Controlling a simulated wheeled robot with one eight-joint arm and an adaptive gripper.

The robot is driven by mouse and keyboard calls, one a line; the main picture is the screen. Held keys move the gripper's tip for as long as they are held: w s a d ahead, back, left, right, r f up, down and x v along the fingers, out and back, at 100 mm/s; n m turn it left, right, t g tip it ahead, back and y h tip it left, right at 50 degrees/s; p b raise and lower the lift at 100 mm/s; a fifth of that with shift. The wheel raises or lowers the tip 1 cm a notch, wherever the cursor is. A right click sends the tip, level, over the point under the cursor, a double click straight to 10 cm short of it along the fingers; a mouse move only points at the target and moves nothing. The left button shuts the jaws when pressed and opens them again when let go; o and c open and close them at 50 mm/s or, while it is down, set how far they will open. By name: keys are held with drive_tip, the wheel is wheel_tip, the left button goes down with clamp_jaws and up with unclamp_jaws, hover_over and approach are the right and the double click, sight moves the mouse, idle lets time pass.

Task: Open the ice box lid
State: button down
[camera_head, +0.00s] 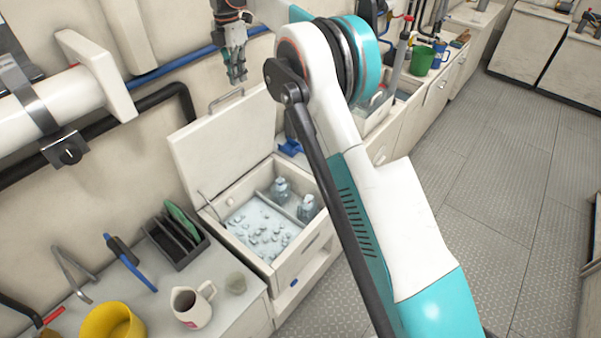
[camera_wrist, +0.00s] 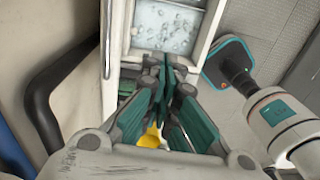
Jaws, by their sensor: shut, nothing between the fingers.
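The ice box (camera_head: 290,262) stands on the left counter, with ice and two bottles (camera_head: 307,207) inside. Its white lid (camera_head: 226,143) is raised and leans back toward the wall, with a handle (camera_head: 227,100) on its top edge. My gripper (camera_head: 237,80) is above the lid's top edge, apart from it, shut and empty. In the wrist view my gripper's fingers (camera_wrist: 165,65) are together, and the ice (camera_wrist: 165,28) shows beyond them. The lid's face is hard to make out in the wrist view.
A white jug (camera_head: 193,304), a yellow bowl (camera_head: 112,322) and a dark rack (camera_head: 175,240) stand on the counter left of the ice box. A black pipe (camera_head: 95,135) runs along the wall. The floor (camera_head: 480,180) to the right is clear.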

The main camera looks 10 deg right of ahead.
wheel_tip(320, 180, down, 12)
drive_tip(key=d, duration=0.2)
drive_tip(key=s+d+f+b, duration=0.3)
drive_tip(key=s+d+f, duration=0.2)
drive_tip(key=s, duration=0.3)
drive_tip(key=s+d+f+b, duration=0.3)
drive_tip(key=s+d+f, duration=0.3)
drive_tip(key=s+f, duration=0.1)
drive_tip(key=shift+s+f+b, duration=0.15)
drive_tip(key=shift+s+b, duration=0.15)
drive_tip(key=shift+s, duration=0.5)
